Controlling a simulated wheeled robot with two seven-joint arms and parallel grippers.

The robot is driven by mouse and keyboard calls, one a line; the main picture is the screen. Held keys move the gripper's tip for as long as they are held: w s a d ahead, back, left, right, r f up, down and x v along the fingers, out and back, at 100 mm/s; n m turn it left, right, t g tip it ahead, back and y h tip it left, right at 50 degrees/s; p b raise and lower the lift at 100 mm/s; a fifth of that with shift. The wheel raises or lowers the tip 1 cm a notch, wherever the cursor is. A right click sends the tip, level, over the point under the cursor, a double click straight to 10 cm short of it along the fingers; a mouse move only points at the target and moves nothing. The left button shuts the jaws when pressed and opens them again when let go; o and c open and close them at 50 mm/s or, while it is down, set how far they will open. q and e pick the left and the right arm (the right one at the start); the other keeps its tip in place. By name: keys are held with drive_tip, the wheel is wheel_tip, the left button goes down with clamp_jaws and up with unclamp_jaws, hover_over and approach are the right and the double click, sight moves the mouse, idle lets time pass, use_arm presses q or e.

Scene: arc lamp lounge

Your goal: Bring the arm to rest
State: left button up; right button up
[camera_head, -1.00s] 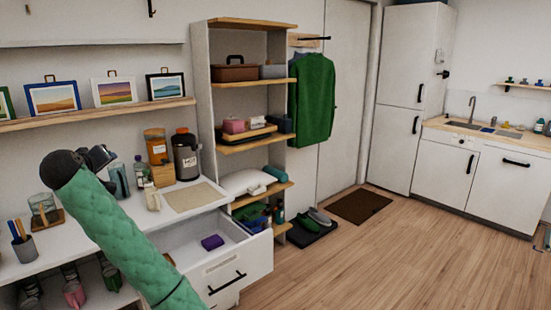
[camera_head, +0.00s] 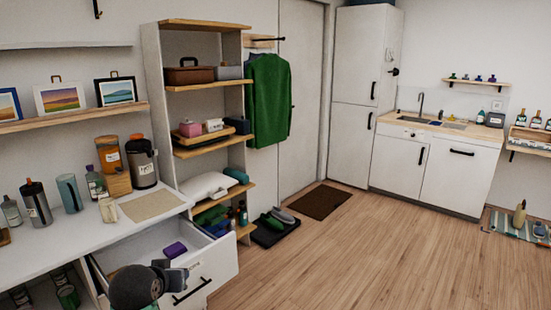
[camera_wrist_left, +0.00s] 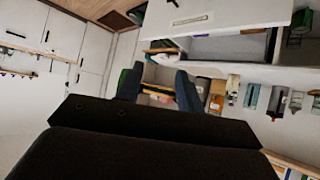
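My left arm shows at the bottom left of the head view as a dark rounded wrist part, in front of an open white drawer (camera_head: 222,264). The gripper's fingers are hard to make out there. In the left wrist view my left gripper (camera_wrist_left: 158,88) has two dark fingers standing apart, with nothing held between them. The shelf unit and counter items show beyond the fingers. The drawer also shows at the top of the left wrist view (camera_wrist_left: 225,17). My right arm and gripper are in neither view.
A purple item (camera_head: 175,250) lies in the drawer. The white counter (camera_head: 75,238) holds bottles, jars and a beige mat (camera_head: 152,206). A tall shelf unit (camera_head: 154,100) stands behind the drawer. The wood floor (camera_head: 340,260) to the right is clear.

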use_arm(q)
drive_tip(key=s+d+f+m+g+h, duration=0.15)
drive_tip(key=s+d+f, duration=0.25)
drive_tip(key=s+f, duration=0.4)
drive_tip(key=s+d+f+g, duration=0.3)
drive_tip(key=s+d+f, duration=0.1)
drive_tip(key=s+f, duration=0.35)
drive_tip(key=s+d+f+m+g, duration=0.1)
drive_tip(key=s+d+f+g, duration=0.1)
drive_tip(key=s+d+f, duration=0.4)
drive_tip(key=s+a+f+g, duration=0.2)
drive_tip(key=s+f, duration=0.6)
drive_tip(key=s, duration=0.4)
drive_tip(key=shift+s+a+f+p, duration=0.25)
drive_tip(key=shift+p, duration=0.05)
